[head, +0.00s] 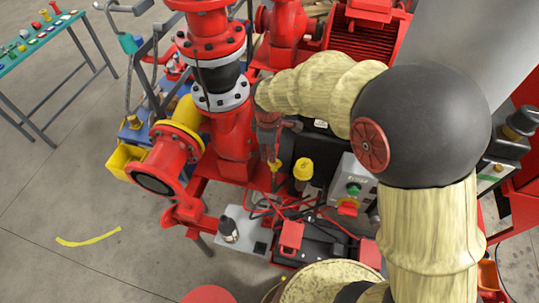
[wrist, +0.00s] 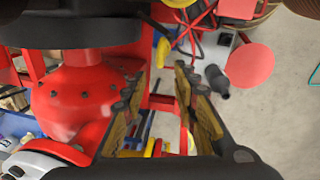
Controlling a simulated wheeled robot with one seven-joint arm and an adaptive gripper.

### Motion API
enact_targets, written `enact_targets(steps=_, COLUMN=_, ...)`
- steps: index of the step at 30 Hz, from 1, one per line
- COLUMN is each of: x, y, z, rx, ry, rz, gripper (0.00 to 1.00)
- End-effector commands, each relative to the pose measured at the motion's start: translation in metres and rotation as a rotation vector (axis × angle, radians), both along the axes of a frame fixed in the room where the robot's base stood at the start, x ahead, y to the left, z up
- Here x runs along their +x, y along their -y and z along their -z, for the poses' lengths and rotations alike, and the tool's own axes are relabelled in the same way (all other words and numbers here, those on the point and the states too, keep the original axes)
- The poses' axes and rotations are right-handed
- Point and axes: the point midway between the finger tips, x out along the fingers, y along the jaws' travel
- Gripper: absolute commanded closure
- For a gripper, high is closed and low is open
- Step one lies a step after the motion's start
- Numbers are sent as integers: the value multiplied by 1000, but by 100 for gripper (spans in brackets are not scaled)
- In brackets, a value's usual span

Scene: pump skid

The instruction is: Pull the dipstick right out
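A small yellow piece (head: 275,166), which looks like the dipstick's handle, stands beside the red pump body. It also shows in the wrist view (wrist: 161,48), just beyond my fingertips. My gripper (head: 271,150) points down from above and is close to it in the head view. In the wrist view my two fingers (wrist: 168,66) are apart, with a clear gap and nothing held between them. The dipstick's rod and the place where it enters are not clear in either view.
A yellow cap (head: 303,168) stands close to the right. The control box (head: 352,190), red cables and a dark bottle-like part (head: 229,229) are nearby. The red pump flange (head: 160,170) lies left. A green table (head: 38,42) with small parts stands back left; floor is open at front left.

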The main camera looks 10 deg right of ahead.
Motion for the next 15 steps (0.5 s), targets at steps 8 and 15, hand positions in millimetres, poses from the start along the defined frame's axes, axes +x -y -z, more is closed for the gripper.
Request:
enact_targets(steps=8, x=-7, y=-2, z=-49, rx=0, ry=1, rz=-1, gripper=71)
enact_targets(steps=15, x=-9, y=-2, z=-65, rx=-1, ry=-1, rz=-2, gripper=71)
